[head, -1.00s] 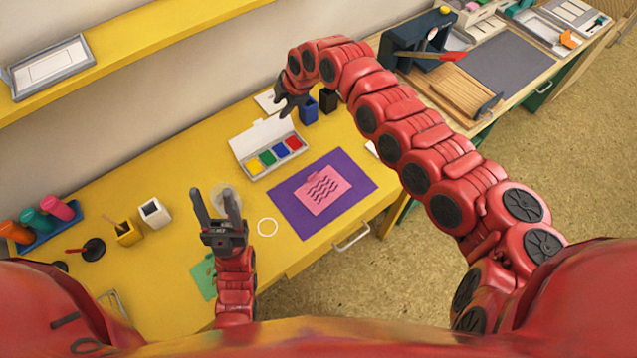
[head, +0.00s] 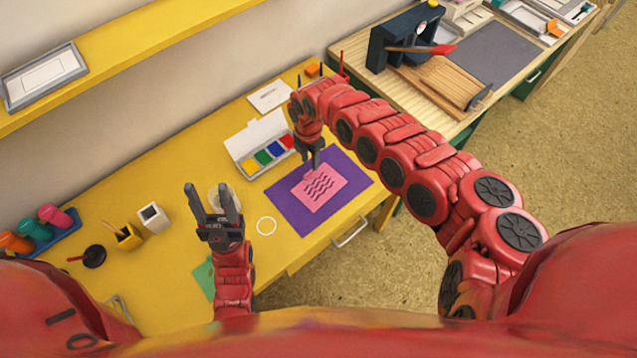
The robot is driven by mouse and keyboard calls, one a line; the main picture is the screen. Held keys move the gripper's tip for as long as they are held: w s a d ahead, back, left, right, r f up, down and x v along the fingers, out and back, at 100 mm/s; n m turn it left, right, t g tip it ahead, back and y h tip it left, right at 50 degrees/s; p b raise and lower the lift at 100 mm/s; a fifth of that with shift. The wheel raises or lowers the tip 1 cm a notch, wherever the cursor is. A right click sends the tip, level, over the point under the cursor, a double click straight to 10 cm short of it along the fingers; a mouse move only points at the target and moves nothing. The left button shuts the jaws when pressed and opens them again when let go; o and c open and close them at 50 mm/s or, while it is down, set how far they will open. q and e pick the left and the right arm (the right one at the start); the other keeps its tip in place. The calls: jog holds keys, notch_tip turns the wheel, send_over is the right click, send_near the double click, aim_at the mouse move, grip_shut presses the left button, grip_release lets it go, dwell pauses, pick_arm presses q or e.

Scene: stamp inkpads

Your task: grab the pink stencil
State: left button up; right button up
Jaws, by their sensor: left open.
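The pink stencil (head: 322,195), with dark wavy lines and a small tab on its upper edge, lies flat on a purple mat (head: 284,203) on the yellow table. My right gripper (head: 314,165) points down at the stencil's upper edge, close to the tab. I cannot tell whether it touches the stencil or how far its fingers are apart. My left gripper (head: 211,190) is open and empty over the table to the left of the mat, with its fingers pointing away from me.
An open paint box (head: 246,143) with several colours stands just behind the mat. Pots (head: 153,217) and a blue bottle tray (head: 55,238) stand at the left. A wooden bench (head: 350,51) adjoins at the right.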

aim_at(310, 171)
notch_tip(310, 171, down, 4)
jog(key=shift+s+f+p, duration=0.1)
jog(key=shift+f+p, duration=0.15)
jog(key=shift+p, duration=0.15)
jog(key=shift+d+f, duration=0.1)
jog(key=shift+f, duration=0.3)
grip_shut()
